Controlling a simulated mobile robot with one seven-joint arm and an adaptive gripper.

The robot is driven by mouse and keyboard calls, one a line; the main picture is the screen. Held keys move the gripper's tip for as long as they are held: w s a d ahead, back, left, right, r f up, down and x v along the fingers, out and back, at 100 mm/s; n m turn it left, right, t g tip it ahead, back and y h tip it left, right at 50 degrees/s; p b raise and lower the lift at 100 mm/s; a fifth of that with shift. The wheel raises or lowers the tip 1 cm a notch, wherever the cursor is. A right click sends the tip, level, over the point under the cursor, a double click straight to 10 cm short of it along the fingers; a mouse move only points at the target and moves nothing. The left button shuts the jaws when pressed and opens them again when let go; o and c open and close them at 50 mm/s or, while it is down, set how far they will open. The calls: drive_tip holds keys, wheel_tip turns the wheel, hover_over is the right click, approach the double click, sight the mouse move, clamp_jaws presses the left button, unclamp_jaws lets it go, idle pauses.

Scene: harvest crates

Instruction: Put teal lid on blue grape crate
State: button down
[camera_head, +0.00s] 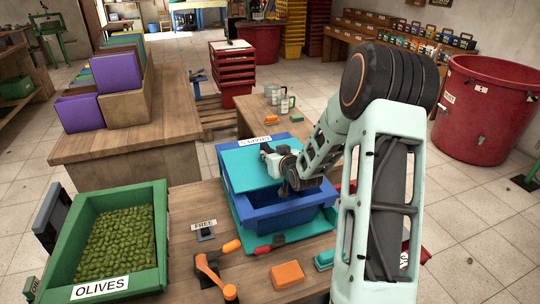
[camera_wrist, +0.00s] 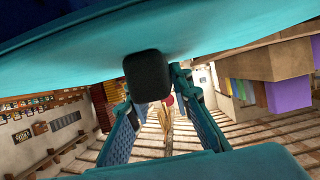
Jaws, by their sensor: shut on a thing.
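The blue crate (camera_head: 285,221) stands on the wooden table, with a partly hidden label at its back. The flat teal lid (camera_head: 245,160) is over its rear left part; the front right of the crate is uncovered. I cannot tell whether the lid touches the rim. My gripper (camera_head: 287,184) is at the lid's right side, over the crate. In the wrist view the lid (camera_wrist: 235,55) fills the top, and my gripper's fingers (camera_wrist: 150,82) are shut on its dark knob (camera_wrist: 148,77).
A green olive crate (camera_head: 160,240) stands at left. A teal sheet (camera_head: 318,222) lies under the blue crate. An orange-handled tool (camera_head: 208,270), an orange block (camera_head: 287,275) and a FREE sign (camera_head: 204,225) are in front.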

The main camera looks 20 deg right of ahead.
drive_tip(key=shift+f+b, duration=0.75)
drive_tip(key=shift+b, duration=0.05)
drive_tip(key=c, duration=1.7)
unclamp_jaws()
drive_tip(key=shift+o, duration=0.2)
